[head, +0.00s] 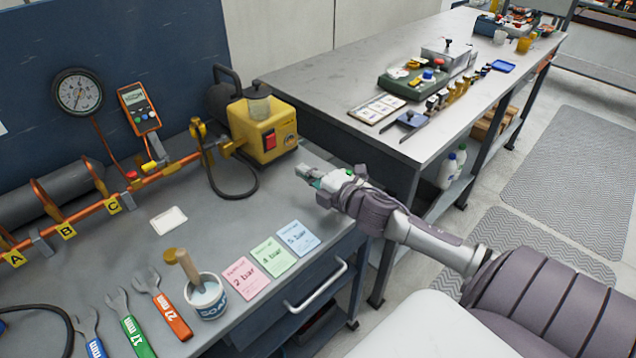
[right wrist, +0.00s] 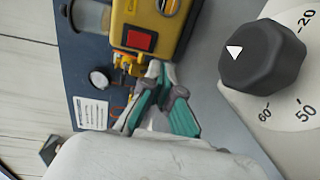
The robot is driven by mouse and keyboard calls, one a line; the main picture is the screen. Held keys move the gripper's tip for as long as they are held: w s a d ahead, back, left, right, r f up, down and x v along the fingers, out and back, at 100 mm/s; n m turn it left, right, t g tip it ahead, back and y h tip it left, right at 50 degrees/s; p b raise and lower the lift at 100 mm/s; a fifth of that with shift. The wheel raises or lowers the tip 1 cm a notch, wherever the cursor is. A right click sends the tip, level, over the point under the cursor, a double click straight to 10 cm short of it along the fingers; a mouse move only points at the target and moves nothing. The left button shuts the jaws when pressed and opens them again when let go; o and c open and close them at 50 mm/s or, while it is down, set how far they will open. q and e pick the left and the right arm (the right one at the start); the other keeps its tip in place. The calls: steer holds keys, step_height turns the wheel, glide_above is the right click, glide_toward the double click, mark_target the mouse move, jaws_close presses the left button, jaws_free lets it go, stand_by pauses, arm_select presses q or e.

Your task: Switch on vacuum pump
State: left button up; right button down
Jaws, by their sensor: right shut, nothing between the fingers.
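The yellow vacuum pump (head: 265,132) stands at the back right of the near bench. Its red switch (head: 270,140) is on the front face; I cannot tell its setting. In the right wrist view the pump (right wrist: 152,22) is at the top, with the red switch (right wrist: 138,41) facing me. My right gripper (head: 306,174) is shut and empty, in front of and to the right of the pump, apart from it. Its fingers also show in the right wrist view (right wrist: 155,75), below the switch in the picture. My left gripper is not in view.
A black hose (head: 236,194) loops from the pump over the bench. A copper pipe (head: 160,172) with valves, a gauge (head: 78,92) and a multimeter (head: 139,108) are to the left. Wrenches, a soap pot (head: 207,300) and pressure cards (head: 247,277) lie in front.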

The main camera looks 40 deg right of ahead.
steer(key=s, duration=0.3)
steer(key=shift+f, duration=0.15)
steer(key=shift+s+d, duration=0.1)
steer(key=shift+s, duration=0.2)
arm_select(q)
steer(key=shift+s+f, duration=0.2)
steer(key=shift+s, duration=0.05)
arm_select(e)
steer(key=shift+s, duration=0.25)
steer(key=shift+f, duration=0.1)
